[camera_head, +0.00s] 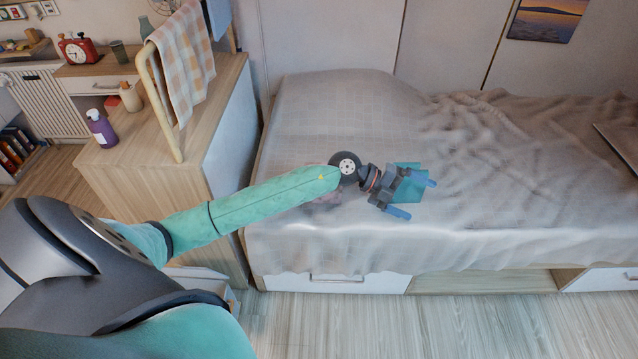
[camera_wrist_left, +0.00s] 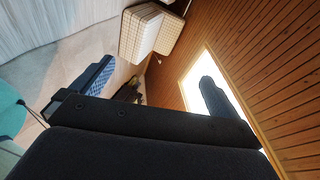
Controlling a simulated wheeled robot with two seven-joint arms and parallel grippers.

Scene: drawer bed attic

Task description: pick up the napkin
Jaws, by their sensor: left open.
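A flat teal piece (camera_head: 408,188), which looks like the napkin, shows at my left gripper above the near part of the bed. The gripper hides part of it, and I cannot tell whether the two touch. My left gripper (camera_head: 411,196) is open, with its blue-tipped fingers spread on either side of the teal piece. In the left wrist view the open fingers (camera_wrist_left: 155,88) also show, with no napkin clearly between them. My right gripper is not in view.
The bed (camera_head: 500,190) has a rumpled grey cover and drawers below. A reddish patch (camera_head: 325,198) is partly hidden by my arm. At left, a wooden cabinet (camera_head: 125,165) bears a purple bottle (camera_head: 102,130) and a rack with a checked cloth (camera_head: 182,70). Floor in front is clear.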

